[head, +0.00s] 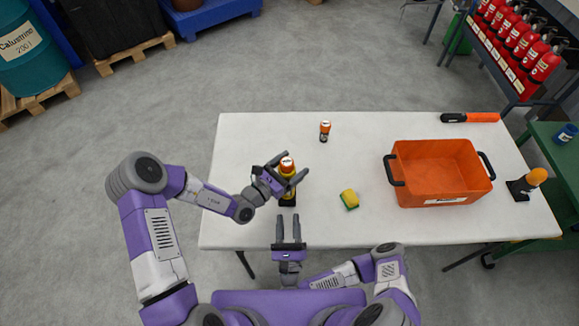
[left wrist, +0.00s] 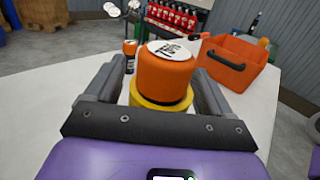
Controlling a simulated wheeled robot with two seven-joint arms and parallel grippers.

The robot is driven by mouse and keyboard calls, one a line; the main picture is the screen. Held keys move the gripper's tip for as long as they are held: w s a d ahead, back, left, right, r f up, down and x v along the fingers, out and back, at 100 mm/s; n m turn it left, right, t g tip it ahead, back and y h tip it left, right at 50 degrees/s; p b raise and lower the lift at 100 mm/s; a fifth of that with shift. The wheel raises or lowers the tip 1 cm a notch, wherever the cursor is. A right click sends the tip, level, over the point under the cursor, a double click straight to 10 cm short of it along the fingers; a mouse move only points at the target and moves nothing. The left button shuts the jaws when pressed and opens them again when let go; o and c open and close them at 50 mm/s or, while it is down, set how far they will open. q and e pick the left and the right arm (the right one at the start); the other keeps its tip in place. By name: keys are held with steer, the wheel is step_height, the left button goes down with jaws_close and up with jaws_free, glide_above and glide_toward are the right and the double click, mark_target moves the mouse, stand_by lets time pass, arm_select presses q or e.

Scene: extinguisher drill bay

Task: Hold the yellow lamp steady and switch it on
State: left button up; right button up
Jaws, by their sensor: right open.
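The yellow lamp (head: 290,169) stands upright near the left part of the white table, with an orange cap carrying a white label, a yellow band and a dark lower body. In the left wrist view its orange cap (left wrist: 165,75) and yellow collar fill the space between the fingers. My left gripper (head: 291,166) is open around the lamp's upper part, a finger on each side, with a narrow gap showing at the left finger. My right gripper (head: 289,228) is open and empty in front of the lamp's base. The lamp's switch cannot be made out.
On the white table (head: 250,130) are a small orange-topped can (head: 325,131), a yellow-green sponge (head: 349,199), an orange crate (head: 437,165), an orange-black torch (head: 470,118) and an orange-domed lamp (head: 537,177). Red extinguishers (head: 517,38) stand on a rack at back right.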

arm_select(q)
steer(key=c, duration=1.2)
steer(key=o, duration=1.4)
steer(key=shift+c, duration=0.2)
steer(key=v, duration=1.2)
